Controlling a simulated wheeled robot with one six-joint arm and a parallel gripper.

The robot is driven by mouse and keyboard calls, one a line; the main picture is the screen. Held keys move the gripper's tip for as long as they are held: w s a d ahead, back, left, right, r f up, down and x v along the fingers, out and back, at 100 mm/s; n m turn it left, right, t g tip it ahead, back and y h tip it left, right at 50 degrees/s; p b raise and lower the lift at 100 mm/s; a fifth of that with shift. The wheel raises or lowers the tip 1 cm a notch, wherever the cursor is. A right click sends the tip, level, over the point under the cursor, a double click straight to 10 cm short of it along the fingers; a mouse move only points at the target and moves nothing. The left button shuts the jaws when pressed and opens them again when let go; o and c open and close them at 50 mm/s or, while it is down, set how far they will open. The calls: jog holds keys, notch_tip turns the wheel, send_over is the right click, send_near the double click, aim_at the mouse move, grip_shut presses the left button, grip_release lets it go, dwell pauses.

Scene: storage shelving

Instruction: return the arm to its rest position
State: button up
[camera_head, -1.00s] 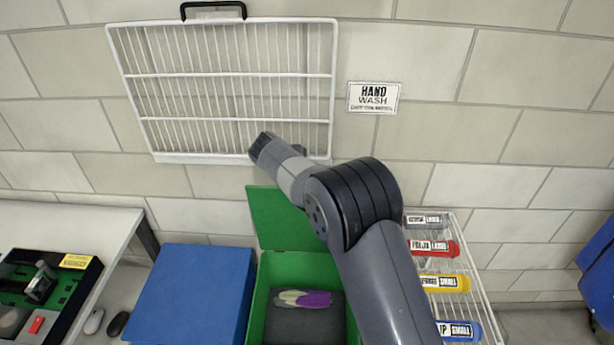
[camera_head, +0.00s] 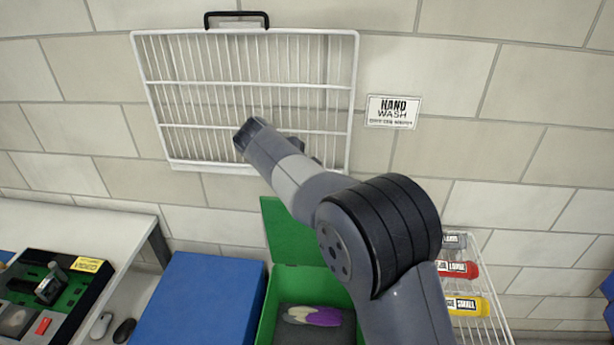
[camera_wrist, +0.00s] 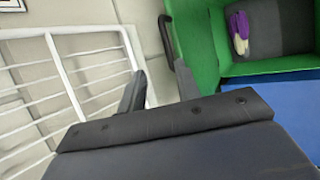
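In the wrist view my gripper (camera_wrist: 158,88) shows two dark fingers standing apart, with pale wall visible between them and nothing held. In the head view my arm rises from the lower right and bends left in front of the wall. Its far end overlaps the lower part of the white wire rack (camera_head: 245,84). The gripper's fingers cannot be made out clearly there. The arm covers part of the green box (camera_head: 268,310) and its raised lid (camera_head: 283,235).
Purple and pale items (camera_head: 314,316) lie inside the green box. A blue box (camera_head: 200,305) stands to its left, beside a desk (camera_head: 85,220). A wire shelf (camera_head: 500,325) with coloured bottles is at the right. A sign (camera_head: 392,112) hangs on the wall.

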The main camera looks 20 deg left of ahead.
jog(key=p+x, duration=0.2)
jog(key=x, duration=0.8)
jog(key=shift+w+f, duration=0.15)
jog(key=shift+f, duration=0.25)
